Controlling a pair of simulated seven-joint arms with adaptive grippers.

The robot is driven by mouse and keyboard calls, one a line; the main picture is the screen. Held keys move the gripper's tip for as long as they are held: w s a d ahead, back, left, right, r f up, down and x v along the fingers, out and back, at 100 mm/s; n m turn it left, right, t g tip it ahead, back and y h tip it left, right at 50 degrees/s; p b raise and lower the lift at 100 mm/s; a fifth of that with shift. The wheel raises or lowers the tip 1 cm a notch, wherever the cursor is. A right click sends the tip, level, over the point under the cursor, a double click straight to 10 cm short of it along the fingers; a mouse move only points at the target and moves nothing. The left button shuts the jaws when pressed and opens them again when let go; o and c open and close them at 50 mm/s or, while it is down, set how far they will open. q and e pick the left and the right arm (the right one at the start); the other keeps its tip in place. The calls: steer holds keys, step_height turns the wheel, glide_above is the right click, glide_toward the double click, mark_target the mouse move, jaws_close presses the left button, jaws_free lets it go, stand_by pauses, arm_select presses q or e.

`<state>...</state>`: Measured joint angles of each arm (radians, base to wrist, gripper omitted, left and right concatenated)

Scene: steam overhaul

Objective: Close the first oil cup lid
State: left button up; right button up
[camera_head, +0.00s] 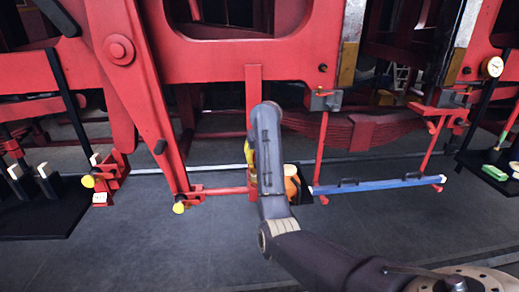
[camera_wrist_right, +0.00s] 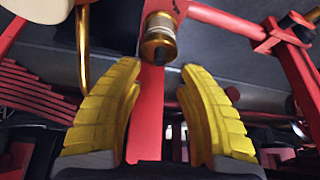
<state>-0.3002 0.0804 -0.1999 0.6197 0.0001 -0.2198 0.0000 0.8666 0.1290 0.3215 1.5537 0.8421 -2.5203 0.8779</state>
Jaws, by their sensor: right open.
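A brass cylindrical fitting (camera_wrist_right: 158,42), which looks like an oil cup, shows at the top of the right wrist view against a red bar. Its lid cannot be made out. My right gripper (camera_wrist_right: 160,68) is open, with its yellow fingers spread to either side below the fitting; nothing is held between them. In the head view my right arm hides most of this gripper, and only a sliver of yellow finger (camera_head: 248,153) shows beside the red upright. The oil cup is hidden there. My left gripper is not in view.
Red locomotive frame and rods (camera_head: 220,47) fill the back. A blue bar (camera_head: 375,186) lies right of my arm, and an orange object (camera_head: 291,187) is partly behind it. Yellow knobs (camera_head: 179,207) sit on the red linkage at left. The grey floor (camera_head: 120,240) in front is clear.

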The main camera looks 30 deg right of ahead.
steer(key=v, duration=0.6)
steer(key=shift+r, duration=0.15)
stand_by(0.3)
